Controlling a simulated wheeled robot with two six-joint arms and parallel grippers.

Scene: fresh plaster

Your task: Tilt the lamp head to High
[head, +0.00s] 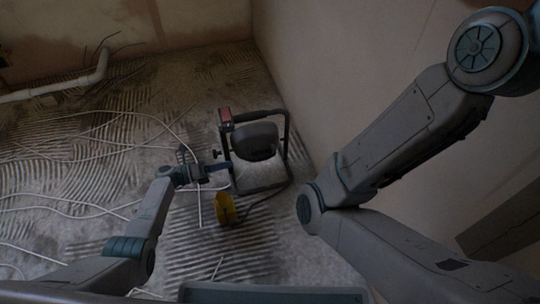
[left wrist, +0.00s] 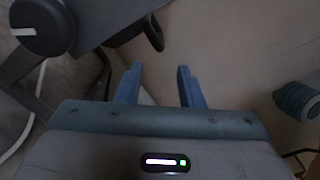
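The work lamp stands on the floor in a dark tubular frame (head: 286,137). Its dark rounded lamp head (head: 255,140) sits between the frame's sides. A knob (head: 216,154) sticks out on the frame's left side; in the left wrist view a dark round knob with a white mark (left wrist: 42,27) shows at the upper left. My left gripper (head: 224,168) is at the left side of the lamp, just below the knob in the picture. In the left wrist view its two fingers (left wrist: 158,82) are apart with nothing between them. No High marking is readable. My right gripper is out of view.
A yellow object (head: 226,208) lies on the floor in front of the lamp, with a dark cable beside it. Pale cables (head: 90,145) run over the ridged floor at left. A plaster wall (head: 335,75) stands close on the right. A pale pipe (head: 60,88) lies at the back left.

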